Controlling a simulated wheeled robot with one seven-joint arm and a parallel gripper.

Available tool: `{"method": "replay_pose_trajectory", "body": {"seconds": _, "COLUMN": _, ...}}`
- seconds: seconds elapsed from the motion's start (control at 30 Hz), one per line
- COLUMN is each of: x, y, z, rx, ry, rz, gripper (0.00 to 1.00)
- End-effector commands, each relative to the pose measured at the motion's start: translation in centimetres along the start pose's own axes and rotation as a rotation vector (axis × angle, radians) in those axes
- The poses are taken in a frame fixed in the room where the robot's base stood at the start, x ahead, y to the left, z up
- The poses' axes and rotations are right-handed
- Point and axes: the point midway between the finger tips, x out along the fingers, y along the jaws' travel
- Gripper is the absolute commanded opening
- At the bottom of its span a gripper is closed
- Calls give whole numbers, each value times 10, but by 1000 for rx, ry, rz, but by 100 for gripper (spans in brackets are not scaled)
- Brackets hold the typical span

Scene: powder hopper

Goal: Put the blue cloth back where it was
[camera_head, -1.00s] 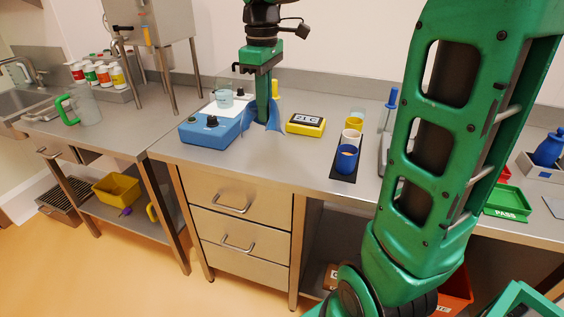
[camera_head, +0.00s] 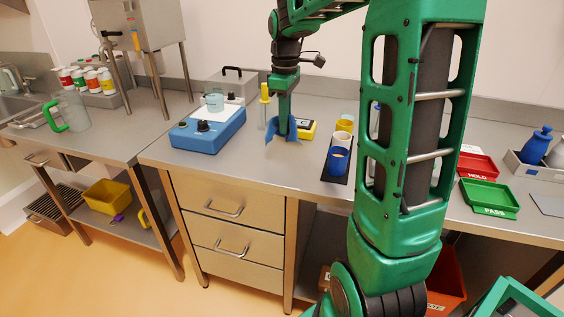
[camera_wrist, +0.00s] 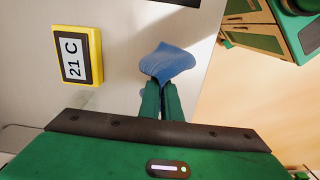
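The blue cloth (camera_head: 292,126) hangs bunched from the fingertips of my gripper (camera_head: 284,132) over the middle steel bench, in front of the yellow display box. In the wrist view the cloth (camera_wrist: 168,62) bulges beyond the two fingertips (camera_wrist: 163,88), which are close together and pinch it. My gripper points down. I cannot tell whether the cloth's lower edge touches the bench top.
The yellow display box (camera_wrist: 76,57) reads 21 C. A blue stirrer base (camera_head: 205,133) with a beaker and a yellow-handled tool (camera_head: 265,96) stand left. A dark strip with coloured cups (camera_head: 338,160) is right. Bare bench (camera_head: 255,170) lies in front.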

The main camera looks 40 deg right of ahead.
Motion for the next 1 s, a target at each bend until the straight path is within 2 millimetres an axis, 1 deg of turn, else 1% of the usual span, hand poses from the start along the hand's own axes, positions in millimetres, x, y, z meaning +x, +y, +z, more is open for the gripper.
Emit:
{"method": "replay_pose_trajectory", "body": {"seconds": 0.03, "x": 9, "y": -2, "z": -1, "rx": -2, "ry": -2, "rz": -3, "gripper": 0}}
{"method": "replay_pose_trajectory", "body": {"seconds": 0.1, "x": 18, "y": -3, "z": 0, "rx": -2, "ry": -2, "rz": -4, "gripper": 0}}
{"method": "replay_pose_trajectory", "body": {"seconds": 0.3, "x": 34, "y": -3, "z": -1, "rx": -2, "ry": -1, "rz": -2, "gripper": 0}}
{"method": "replay_pose_trajectory", "body": {"seconds": 0.67, "x": 37, "y": -3, "z": -2, "rx": -3, "ry": 0, "rz": -1, "gripper": 0}}
{"method": "replay_pose_trajectory", "body": {"seconds": 0.7, "x": 37, "y": -3, "z": -2, "rx": -4, "ry": 0, "rz": -1, "gripper": 13}}
{"method": "replay_pose_trajectory", "body": {"seconds": 0.77, "x": 37, "y": -3, "z": -2, "rx": -4, "ry": 0, "rz": -1, "gripper": 28}}
{"method": "replay_pose_trajectory", "body": {"seconds": 0.8, "x": 37, "y": -3, "z": -2, "rx": -4, "ry": 0, "rz": -1, "gripper": 37}}
{"method": "replay_pose_trajectory", "body": {"seconds": 0.87, "x": 37, "y": -3, "z": -2, "rx": -4, "ry": 0, "rz": -1, "gripper": 51}}
{"method": "replay_pose_trajectory", "body": {"seconds": 1.0, "x": 37, "y": -4, "z": -3, "rx": -4, "ry": 0, "rz": -1, "gripper": 51}}
